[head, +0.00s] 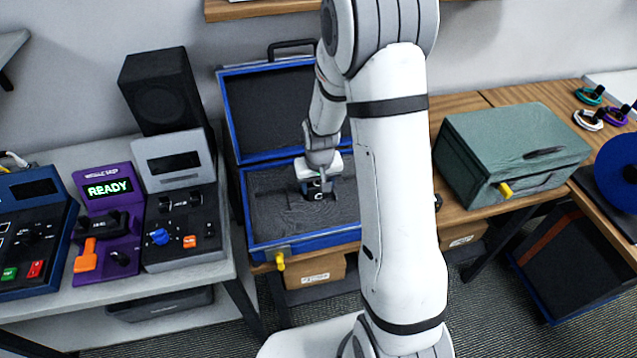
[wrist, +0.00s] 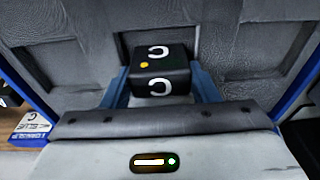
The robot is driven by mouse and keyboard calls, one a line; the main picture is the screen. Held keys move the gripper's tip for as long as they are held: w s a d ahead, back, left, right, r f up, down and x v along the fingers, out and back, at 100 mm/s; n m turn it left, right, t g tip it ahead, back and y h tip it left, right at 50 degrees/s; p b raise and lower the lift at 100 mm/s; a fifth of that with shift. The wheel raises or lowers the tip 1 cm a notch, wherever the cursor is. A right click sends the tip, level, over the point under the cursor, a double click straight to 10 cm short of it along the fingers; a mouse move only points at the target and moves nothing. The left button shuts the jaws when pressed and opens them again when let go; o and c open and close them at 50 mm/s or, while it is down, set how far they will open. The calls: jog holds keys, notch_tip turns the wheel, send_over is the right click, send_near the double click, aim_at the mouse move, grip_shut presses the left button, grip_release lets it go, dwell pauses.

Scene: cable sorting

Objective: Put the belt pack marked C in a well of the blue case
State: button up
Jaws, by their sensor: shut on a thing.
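The belt pack marked C (wrist: 161,62) is black, with a white C on two faces and a small yellow spot. My gripper (wrist: 161,86) is shut on it, one blue finger on each side. In the head view my gripper (head: 318,190) is low over the grey foam inside the open blue case (head: 290,248). In the wrist view the foam shows recessed wells, one around or behind the pack. I cannot tell whether the pack's underside is in that well or above it. My arm hides the right part of the case.
The case's raised lid (head: 228,110) stands behind my gripper. A closed green case (head: 510,150) is to the right. A black speaker (head: 165,90) and several control units, one a purple unit (head: 108,215), stand to the left. Boxes sit under the bench.

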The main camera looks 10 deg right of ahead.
jog(key=o, duration=1.2)
jog(key=shift+c, duration=0.2)
jog(key=shift+r, duration=0.15)
notch_tip(320, 180, up, 12)
jog(key=s, duration=0.2)
jog(key=s+r, duration=0.5)
jog(key=s, duration=0.5)
jog(key=s+r+t, duration=0.1)
jog(key=s+r, duration=0.5)
jog(key=s, duration=0.3)
jog(key=shift+s+d+t+b, duration=0.15)
jog(key=shift+s+t+b, duration=0.15)
jog(key=shift+s+b, duration=0.05)
